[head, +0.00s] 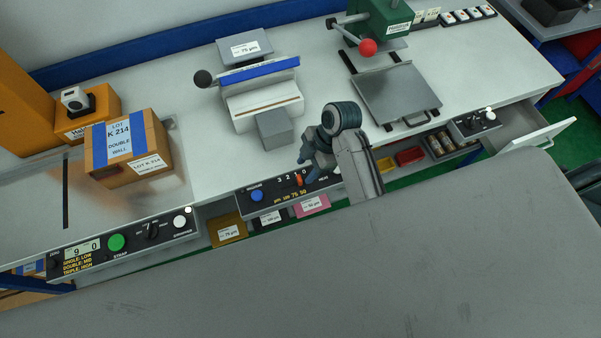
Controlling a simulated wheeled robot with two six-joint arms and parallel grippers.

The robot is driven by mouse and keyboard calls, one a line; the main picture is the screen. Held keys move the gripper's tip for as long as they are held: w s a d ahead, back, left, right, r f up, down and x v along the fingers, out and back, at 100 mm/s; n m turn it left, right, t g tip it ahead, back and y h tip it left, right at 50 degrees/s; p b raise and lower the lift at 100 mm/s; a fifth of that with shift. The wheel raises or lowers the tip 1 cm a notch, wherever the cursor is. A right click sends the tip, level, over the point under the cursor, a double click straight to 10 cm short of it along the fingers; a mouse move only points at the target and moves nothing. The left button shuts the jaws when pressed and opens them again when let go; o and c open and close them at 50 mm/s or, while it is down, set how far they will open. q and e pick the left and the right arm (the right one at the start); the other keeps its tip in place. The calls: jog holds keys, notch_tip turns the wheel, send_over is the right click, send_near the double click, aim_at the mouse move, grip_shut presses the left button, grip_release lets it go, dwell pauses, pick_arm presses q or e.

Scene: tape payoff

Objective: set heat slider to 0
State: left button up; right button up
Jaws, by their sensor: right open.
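The heat slider (299,181) is a small orange knob on the dark control panel (270,203) at the front edge of the bench. Above it the panel is marked 3, 2, 1, 0 from left to right. The knob is at the right end of the scale, near the 1 and 0; I cannot tell its exact mark. My right gripper (307,168) is open, close beside the slider on its upper right. It hides part of the panel; I cannot tell whether it touches the knob. My left gripper is not in view.
A blue button (257,196) is on the panel's left. A sealer with a blue bar (262,92) and a grey block (274,129) stand behind. A taped carton (128,148) stands left. An open drawer (536,134) juts out at right.

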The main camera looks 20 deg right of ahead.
aim_at(300, 180)
jog(key=shift+p+x, duration=0.5)
jog(key=shift+x, duration=1.85)
jog(key=shift+d, duration=0.1)
grip_shut()
